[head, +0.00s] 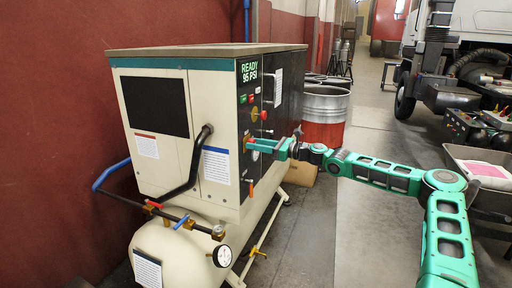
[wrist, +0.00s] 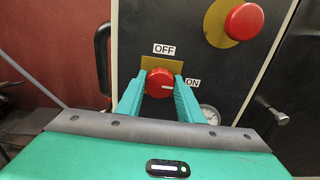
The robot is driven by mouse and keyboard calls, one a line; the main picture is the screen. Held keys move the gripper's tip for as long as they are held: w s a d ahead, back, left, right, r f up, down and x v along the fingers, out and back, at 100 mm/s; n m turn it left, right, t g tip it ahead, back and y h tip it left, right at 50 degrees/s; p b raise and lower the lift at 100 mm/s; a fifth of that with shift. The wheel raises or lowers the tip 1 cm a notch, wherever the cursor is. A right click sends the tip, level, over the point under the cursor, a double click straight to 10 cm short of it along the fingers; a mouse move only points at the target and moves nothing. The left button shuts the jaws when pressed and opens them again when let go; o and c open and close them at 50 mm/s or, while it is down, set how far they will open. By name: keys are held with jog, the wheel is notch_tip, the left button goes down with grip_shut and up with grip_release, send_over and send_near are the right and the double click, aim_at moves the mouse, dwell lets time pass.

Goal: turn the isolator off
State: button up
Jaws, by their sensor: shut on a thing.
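The isolator is a red round knob (wrist: 160,83) on a yellow plate in the wrist view, on the machine's dark panel. An OFF label (wrist: 164,49) sits above it and an ON label (wrist: 193,83) to its right. A pale mark on the knob points right, towards ON. My gripper (wrist: 158,88) is shut on the knob, one green finger on each side. In the head view my gripper (head: 256,146) reaches the panel from the right, and the knob is hidden or too small to tell.
A larger red button (wrist: 243,21) on a yellow disc is up and right of the knob. A black handle (wrist: 103,60) stands to the left, a gauge (wrist: 210,114) to the lower right. The cream compressor cabinet (head: 215,165) has pipes in front; a red-and-silver drum (head: 324,112) stands behind my arm.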

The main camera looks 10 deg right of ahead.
jog(key=shift+s+a+f+n, duration=0.1)
jog(key=shift+a+n, duration=0.05)
jog(key=shift+n, duration=2.85)
jog(key=shift+s+a+f+n, duration=0.1)
jog(key=shift+n, duration=2.9)
jog(key=shift+s+a+f+n, duration=0.1)
jog(key=shift+a+n, duration=0.05)
jog(key=shift+n, duration=2.85)
jog(key=o, duration=1.1)
jog(key=shift+w+f, duration=0.1)
jog(key=shift+c, duration=0.2)
jog(key=shift+d, duration=0.1)
